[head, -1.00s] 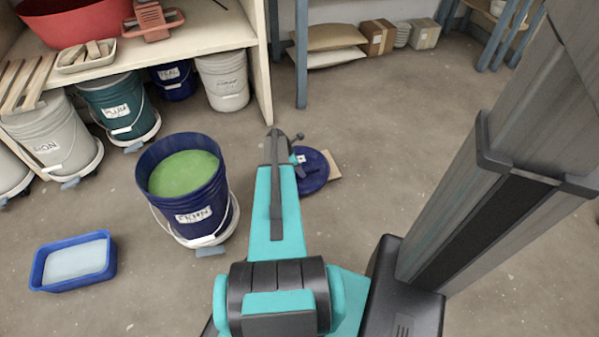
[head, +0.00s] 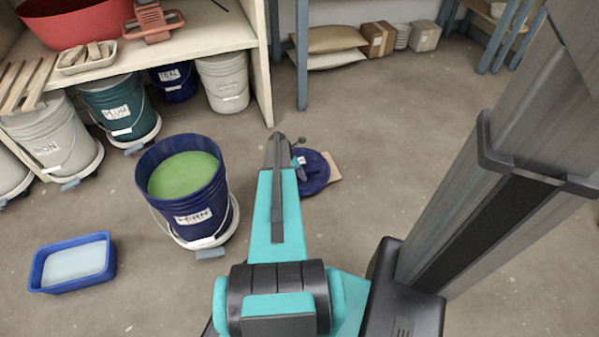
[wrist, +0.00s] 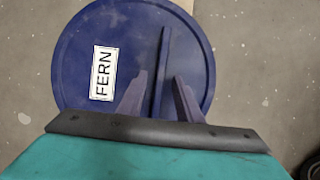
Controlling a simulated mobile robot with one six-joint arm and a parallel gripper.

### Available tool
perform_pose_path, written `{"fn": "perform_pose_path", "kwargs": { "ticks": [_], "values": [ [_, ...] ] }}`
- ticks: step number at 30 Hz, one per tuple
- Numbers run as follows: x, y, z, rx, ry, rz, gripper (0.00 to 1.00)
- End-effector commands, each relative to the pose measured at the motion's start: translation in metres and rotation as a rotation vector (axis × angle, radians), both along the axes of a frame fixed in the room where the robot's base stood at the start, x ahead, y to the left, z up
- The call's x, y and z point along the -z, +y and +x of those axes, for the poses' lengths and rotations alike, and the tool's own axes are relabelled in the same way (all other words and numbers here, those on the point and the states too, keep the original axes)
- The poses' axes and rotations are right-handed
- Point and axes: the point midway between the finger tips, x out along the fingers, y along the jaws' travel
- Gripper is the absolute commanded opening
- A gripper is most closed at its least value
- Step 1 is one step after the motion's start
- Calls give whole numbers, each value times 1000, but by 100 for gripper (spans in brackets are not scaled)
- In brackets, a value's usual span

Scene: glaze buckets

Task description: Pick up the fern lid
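The fern lid (head: 316,180) is a round dark blue disc lying low near the floor, right of my arm in the head view. In the wrist view the lid (wrist: 75,50) fills the middle, with a white FERN label and a thin raised blue handle (wrist: 163,50) across it. My gripper (wrist: 158,82) is open, one finger on each side of the handle, with gaps visible. Whether the fingers are level with the handle I cannot tell. My arm hides part of the lid in the head view.
A dark blue bucket (head: 200,205) of green glaze stands left of my arm. A blue tray (head: 105,275) lies at lower left. A shelf unit (head: 245,40) with several buckets beneath is at upper left. A cardboard piece (head: 334,170) shows beside the lid.

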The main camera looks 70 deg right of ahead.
Motion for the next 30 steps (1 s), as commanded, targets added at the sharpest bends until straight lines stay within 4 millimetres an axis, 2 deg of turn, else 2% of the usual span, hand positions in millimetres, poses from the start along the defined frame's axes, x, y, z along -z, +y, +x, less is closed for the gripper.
{"fn": "perform_pose_path", "kwargs": {
  "ticks": [3,4,9,24,30],
  "values": [
    [1,0,0,0,0,0,32],
    [1,0,0,0,0,0,29],
    [1,0,0,0,0,0,0],
    [0,0,0,0,-1,-1,0],
    [-21,0,0,1,0,-2,0]
  ]
}}
